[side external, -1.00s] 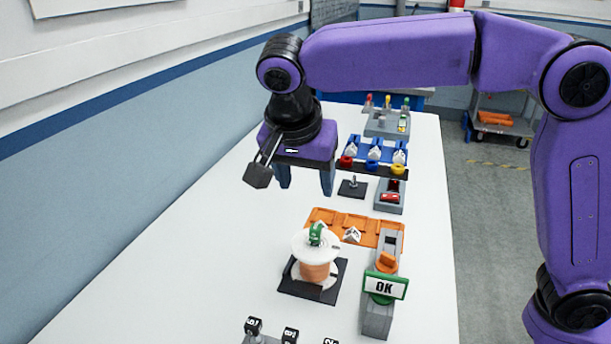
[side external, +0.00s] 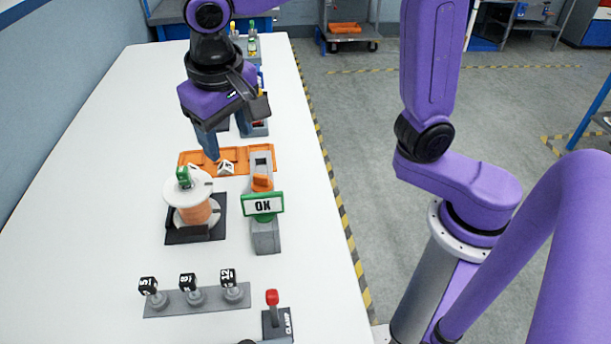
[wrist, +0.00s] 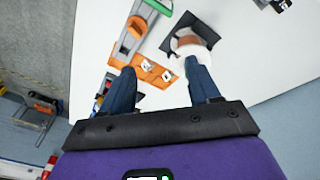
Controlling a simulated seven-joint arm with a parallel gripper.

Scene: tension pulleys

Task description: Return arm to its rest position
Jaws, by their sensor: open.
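My gripper (side external: 213,150) hangs fingers-down above the white table (side external: 95,190), near the far edge of the orange tray (side external: 262,160). In the wrist view my gripper (wrist: 160,72) has its two blue fingers spread wide, with nothing held between them. A spool (side external: 194,212) with copper-coloured winding and white flanges stands upright on a black base, with a green piece (side external: 184,177) on top. White pieces (side external: 227,168) sit on the orange tray. A green-framed "OK" sign (side external: 263,205) stands on a grey fixture to the right of the spool.
A grey strip with several black-topped pegs (side external: 188,282) lies near the front. A red-knobbed clamp lever (side external: 272,298) stands to its right. More fixtures stand behind my gripper, partly hidden. The table's left side is clear. A cart (side external: 345,35) stands on the floor behind.

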